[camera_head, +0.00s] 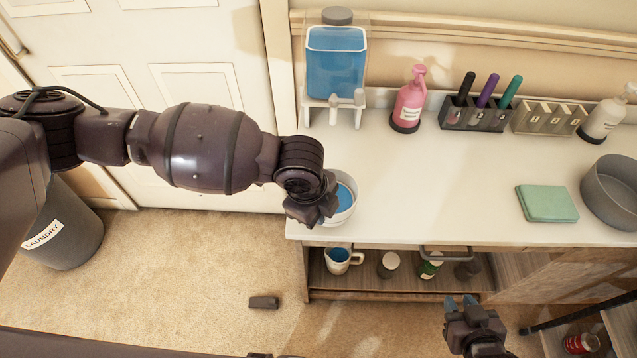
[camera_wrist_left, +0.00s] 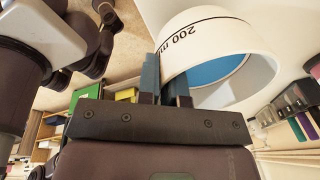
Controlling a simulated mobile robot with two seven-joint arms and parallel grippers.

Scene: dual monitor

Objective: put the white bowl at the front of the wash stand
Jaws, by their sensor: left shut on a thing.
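The white bowl (camera_head: 347,203) has a blue inside and is at the left front corner of the wash stand (camera_head: 440,205). In the left wrist view the bowl (camera_wrist_left: 243,50) shows a black "200" marking on its wall. My left gripper (camera_head: 312,213) is shut on the bowl's near wall, with blue finger pads (camera_wrist_left: 165,85) on it. My arm hides part of the bowl in the head view. I cannot tell whether its base touches the top. My right gripper (camera_head: 460,302) is empty, low in front of the stand, its blue fingertips slightly apart.
A blue water dispenser (camera_head: 336,62), pink pump bottle (camera_head: 410,100) and pen holder (camera_head: 478,115) stand along the back. A green cloth (camera_head: 547,203) and grey basin (camera_head: 612,190) are at right. The front middle is clear. A shelf below holds a jug (camera_head: 338,262).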

